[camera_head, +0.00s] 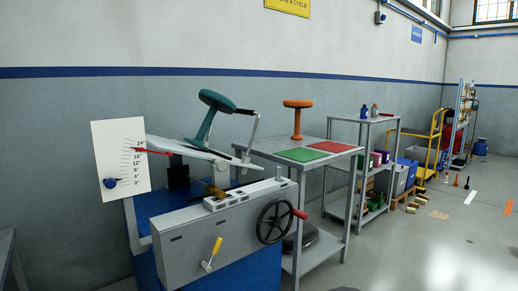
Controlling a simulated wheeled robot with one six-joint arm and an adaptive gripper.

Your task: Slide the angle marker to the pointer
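A white scale board (120,136) stands at the left end of the test machine, with tick marks and numbers from 0 at the bottom to 24 at the top. The angle marker, a blue round knob (109,183), sits low on the board, left of the scale, near the level of 0. The red pointer (152,152) reaches over the board's right edge. Its tip lies high on the scale, between the 16 and 24 labels, clearly above the blue knob. My gripper is not in view.
The grey and blue machine (186,247) has a tilted plate with a teal stool (213,104), a black handwheel (275,221) and a yellow-handled lever (215,247). A table (262,160) with an orange stool stands to its right. Shelves stand beyond; floor at right is mostly open.

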